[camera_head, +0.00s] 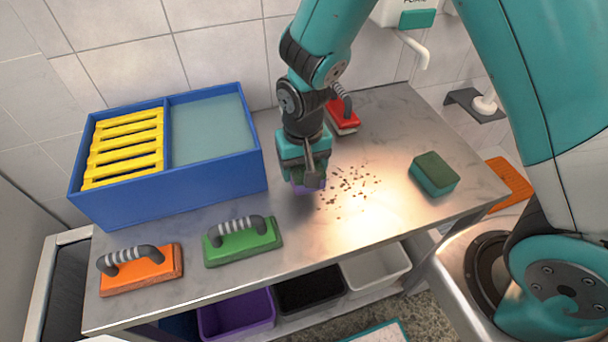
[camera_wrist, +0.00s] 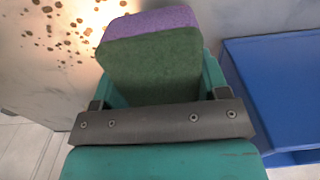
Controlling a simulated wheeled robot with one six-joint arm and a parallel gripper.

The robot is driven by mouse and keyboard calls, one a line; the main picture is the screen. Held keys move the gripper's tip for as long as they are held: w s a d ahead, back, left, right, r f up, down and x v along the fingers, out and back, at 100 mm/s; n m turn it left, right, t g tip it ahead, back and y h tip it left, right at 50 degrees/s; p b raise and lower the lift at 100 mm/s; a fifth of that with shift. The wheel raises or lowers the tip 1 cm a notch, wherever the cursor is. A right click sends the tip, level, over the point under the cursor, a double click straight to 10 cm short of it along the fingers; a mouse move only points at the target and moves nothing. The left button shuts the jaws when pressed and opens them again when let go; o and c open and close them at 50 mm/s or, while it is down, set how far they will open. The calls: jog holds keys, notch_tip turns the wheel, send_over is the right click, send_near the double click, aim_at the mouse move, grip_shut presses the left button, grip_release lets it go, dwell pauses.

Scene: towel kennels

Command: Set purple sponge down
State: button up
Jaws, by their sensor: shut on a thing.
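The purple sponge (camera_wrist: 150,22) has a purple layer and a dark green layer, and it fills the space between my fingers in the wrist view. My gripper (camera_head: 308,180) is shut on it. In the head view the sponge (camera_head: 311,186) shows only as a small purple patch under the gripper, mostly hidden. The gripper is low over the metal table (camera_head: 370,220), between the blue bin and a patch of brown specks (camera_head: 346,187). I cannot tell whether the sponge touches the table.
A blue two-part bin (camera_head: 185,197) with a yellow rack (camera_head: 125,150) stands left. Green (camera_head: 242,242), orange (camera_head: 140,272) and red (camera_head: 342,117) handled brushes and a teal-green sponge (camera_head: 434,174) lie on the table. Open tabletop lies right of the specks.

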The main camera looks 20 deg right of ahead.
jog(key=shift+f, duration=2.05)
jog(key=shift+f, duration=0.1)
jog(key=o, duration=0.9)
